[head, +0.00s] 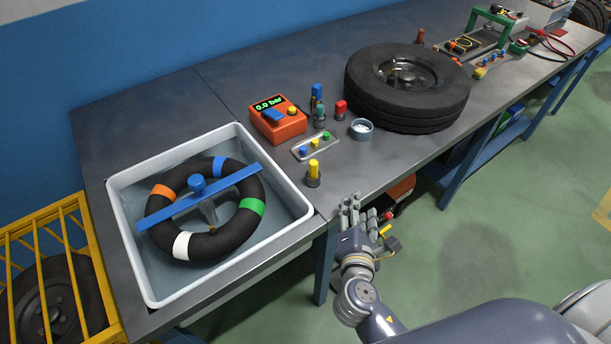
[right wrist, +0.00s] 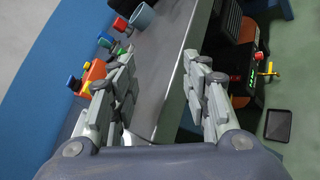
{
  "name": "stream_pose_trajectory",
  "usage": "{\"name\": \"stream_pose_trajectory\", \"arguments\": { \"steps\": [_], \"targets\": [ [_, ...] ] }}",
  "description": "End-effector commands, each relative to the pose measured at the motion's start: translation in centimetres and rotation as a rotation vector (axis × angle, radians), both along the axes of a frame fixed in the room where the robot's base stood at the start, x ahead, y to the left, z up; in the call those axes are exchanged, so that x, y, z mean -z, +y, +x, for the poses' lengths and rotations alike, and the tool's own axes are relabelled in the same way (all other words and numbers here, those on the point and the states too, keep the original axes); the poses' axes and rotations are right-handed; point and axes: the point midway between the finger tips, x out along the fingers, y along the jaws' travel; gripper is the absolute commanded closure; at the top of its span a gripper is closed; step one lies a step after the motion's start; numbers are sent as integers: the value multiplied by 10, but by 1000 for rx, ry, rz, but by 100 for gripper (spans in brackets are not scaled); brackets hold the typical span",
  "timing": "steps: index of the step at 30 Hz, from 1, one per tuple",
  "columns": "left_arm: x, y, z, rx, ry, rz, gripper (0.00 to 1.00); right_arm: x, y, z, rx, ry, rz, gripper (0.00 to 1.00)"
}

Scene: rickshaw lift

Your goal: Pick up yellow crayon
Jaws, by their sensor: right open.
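The yellow crayon (head: 313,167) stands upright in a small dark holder (head: 313,181) near the front edge of the grey workbench (head: 385,160). My right gripper (head: 364,216) is open and empty, in front of the bench edge, to the right of and nearer than the crayon. In the right wrist view its fingers (right wrist: 160,72) are spread apart with the bench edge between them. A small yellow bit shows beside the left finger there; I cannot tell whether it is the crayon. My left gripper is not in view.
Behind the crayon are a tray of coloured buttons (head: 313,146), an orange gauge box (head: 278,122), blue, green and red crayon-like pieces, and a small cup (head: 361,129). A water tub (head: 128,237) with a tube is left; a tire (head: 408,86) is behind right.

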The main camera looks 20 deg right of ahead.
Motion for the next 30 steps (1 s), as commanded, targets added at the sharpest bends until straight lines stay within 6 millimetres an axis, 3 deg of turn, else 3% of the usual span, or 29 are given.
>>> {"name": "stream_pose_trajectory", "arguments": {
  "steps": [6,12,24,30],
  "targets": [
    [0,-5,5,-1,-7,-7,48,-18,46,25,-234,-9,-463,57],
    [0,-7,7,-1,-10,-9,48,-25,85,35,-378,-20,-789,57],
    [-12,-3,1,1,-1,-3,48,-27,85,85,-400,-22,-846,57],
    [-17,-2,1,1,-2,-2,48,-28,80,100,-399,-22,-844,57]
  ]
}}
